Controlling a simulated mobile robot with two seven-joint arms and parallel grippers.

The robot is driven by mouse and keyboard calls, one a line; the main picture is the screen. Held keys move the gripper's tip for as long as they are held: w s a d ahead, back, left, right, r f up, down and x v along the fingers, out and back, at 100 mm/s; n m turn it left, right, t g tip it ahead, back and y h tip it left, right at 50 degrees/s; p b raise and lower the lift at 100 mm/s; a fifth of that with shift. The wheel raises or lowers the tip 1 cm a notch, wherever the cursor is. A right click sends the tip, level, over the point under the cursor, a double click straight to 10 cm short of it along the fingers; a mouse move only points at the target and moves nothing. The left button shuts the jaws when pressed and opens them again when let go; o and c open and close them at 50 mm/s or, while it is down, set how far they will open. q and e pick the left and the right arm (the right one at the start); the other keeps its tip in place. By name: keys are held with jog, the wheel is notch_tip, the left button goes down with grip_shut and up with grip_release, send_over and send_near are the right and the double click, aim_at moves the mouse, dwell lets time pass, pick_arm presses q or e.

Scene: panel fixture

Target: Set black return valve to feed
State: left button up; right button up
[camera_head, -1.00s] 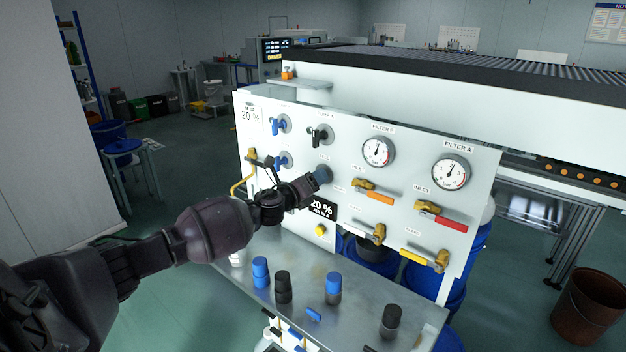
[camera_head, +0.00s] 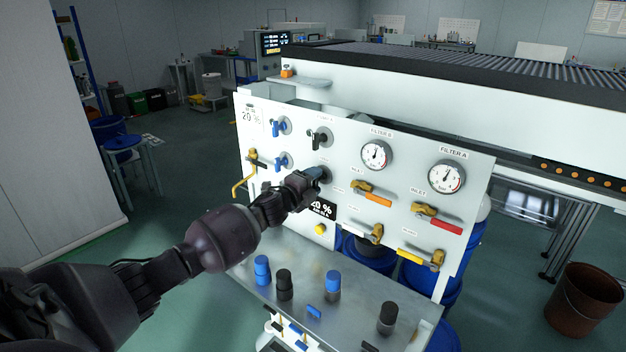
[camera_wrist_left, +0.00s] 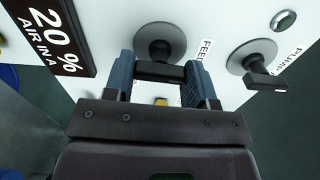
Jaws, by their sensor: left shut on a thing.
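A black valve handle (camera_wrist_left: 160,71) sits on a round grey disc on the white panel (camera_head: 405,205), with a label starting "FEE" beside it. My left gripper (camera_head: 319,174) is at this valve, and its two blue fingers (camera_wrist_left: 160,78) are shut on the handle from either side. The handle lies crosswise between the fingers in the wrist view. In the head view the gripper mostly hides this valve. A second black valve (camera_head: 319,138) is above it; a black valve also shows at the right of the wrist view (camera_wrist_left: 262,78). My right gripper is not in view.
Two blue valves (camera_head: 280,127) (camera_head: 281,162) are left of the black ones. Two gauges (camera_head: 376,155) (camera_head: 447,176) and orange, red and yellow lever handles are on the right. A metal shelf (camera_head: 350,312) below holds blue and black knobs.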

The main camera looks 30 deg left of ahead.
pick_arm(q)
jog(key=shift+n, duration=0.5)
jog(key=o, duration=0.9)
jog(key=shift+o, duration=0.2)
jog(key=s, duration=1)
jog(key=shift+s+a, duration=0.4)
jog(key=shift+a, duration=0.05)
